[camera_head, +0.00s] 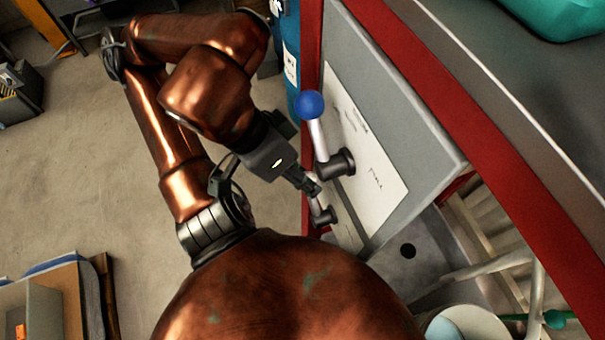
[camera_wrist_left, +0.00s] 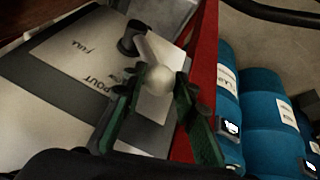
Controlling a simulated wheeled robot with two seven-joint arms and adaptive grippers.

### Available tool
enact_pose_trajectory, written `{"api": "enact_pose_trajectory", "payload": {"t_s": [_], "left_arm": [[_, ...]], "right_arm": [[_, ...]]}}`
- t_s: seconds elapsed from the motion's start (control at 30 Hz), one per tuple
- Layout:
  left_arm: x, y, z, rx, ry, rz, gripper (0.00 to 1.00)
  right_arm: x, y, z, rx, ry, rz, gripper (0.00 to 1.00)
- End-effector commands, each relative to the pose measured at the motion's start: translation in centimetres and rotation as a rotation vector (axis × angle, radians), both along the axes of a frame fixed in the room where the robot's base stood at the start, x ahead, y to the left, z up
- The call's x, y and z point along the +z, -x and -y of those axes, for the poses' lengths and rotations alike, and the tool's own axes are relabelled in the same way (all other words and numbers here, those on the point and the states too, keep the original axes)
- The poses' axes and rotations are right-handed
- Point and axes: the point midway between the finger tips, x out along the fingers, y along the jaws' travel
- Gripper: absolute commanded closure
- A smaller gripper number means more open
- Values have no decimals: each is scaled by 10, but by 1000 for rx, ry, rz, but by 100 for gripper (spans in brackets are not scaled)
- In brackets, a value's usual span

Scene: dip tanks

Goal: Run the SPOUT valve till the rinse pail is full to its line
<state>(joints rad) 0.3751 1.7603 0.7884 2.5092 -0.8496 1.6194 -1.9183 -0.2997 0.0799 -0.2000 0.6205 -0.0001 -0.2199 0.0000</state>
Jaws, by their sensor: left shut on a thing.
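The held valve (camera_head: 325,215) has a short lever on a dark hub, low on the grey panel. In the left wrist view its pale ball knob (camera_wrist_left: 158,79) sits between the green fingers, next to lettering that reads "POUT". My left gripper (camera_head: 312,187) is shut on this lever's knob end. A second valve (camera_head: 335,164) with a blue ball knob stands just above it, apart from the fingers. A pale round vessel (camera_head: 465,325), perhaps the rinse pail, is cut off at the bottom right. Its line and water level cannot be made out. My right gripper is not in view.
The grey panel (camera_head: 400,120) has a red frame (camera_head: 500,120). A grey basin (camera_head: 425,250) with a dark hole lies below. Blue drums (camera_wrist_left: 262,95) stand beside the frame. Open floor lies left.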

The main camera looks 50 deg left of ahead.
Motion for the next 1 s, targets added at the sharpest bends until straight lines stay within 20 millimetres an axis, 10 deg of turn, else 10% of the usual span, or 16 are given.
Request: {"api": "enact_pose_trajectory", "payload": {"t_s": [1.0], "left_arm": [[5,3,9,0,-124,29,100]], "right_arm": [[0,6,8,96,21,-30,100]]}}
